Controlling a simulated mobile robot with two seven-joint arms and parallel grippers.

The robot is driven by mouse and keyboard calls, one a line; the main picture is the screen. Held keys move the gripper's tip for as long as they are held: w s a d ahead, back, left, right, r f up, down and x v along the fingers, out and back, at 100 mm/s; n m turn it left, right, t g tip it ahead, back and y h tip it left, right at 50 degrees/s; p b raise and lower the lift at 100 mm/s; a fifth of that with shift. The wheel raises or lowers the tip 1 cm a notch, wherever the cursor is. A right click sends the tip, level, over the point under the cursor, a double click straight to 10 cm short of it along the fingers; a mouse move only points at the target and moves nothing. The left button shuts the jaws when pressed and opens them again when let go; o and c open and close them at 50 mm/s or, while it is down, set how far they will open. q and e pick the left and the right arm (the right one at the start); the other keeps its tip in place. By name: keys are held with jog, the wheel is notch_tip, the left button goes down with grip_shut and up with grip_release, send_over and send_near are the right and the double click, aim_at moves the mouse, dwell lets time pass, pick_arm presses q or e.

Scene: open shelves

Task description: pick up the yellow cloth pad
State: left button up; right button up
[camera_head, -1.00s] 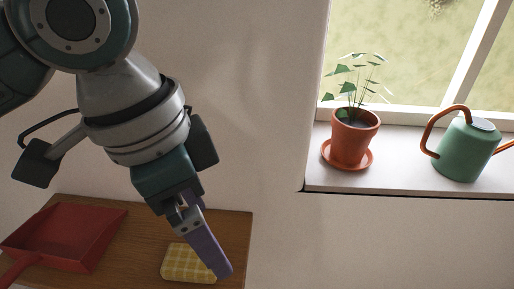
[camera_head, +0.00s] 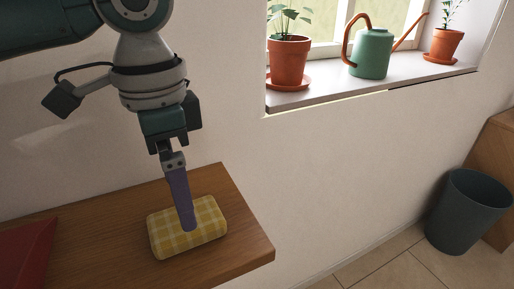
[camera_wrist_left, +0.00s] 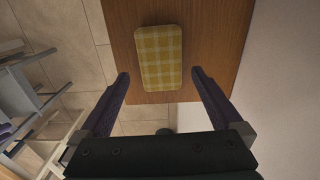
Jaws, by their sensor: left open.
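The yellow cloth pad (camera_head: 208,218), checked with white lines, lies flat on a brown wooden shelf (camera_head: 245,250) near its right end. My left gripper (camera_head: 188,226) points down over the pad in the head view, and its near finger hides part of the pad. In the left wrist view the pad (camera_wrist_left: 159,58) shows whole, ahead of and between the two purple fingers of the open left gripper (camera_wrist_left: 160,82). Nothing is between the fingertips, and I cannot tell the exact height above the pad. My right gripper is not in view.
A red dustpan (camera_head: 25,255) lies on the shelf at the left. The wall stands behind the shelf. A windowsill (camera_head: 330,88) at upper right holds potted plants (camera_head: 289,62) and a green watering can (camera_head: 371,54). A dark bin (camera_head: 466,210) stands on the tiled floor.

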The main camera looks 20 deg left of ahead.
aim_at(168, 238)
pick_arm(q)
notch_tip(168, 238, down, 5)
jog(key=shift+f+b, duration=0.2)
jog(key=shift+b, duration=0.35)
jog(key=shift+c, duration=0.2)
jog(key=c, duration=1.1)
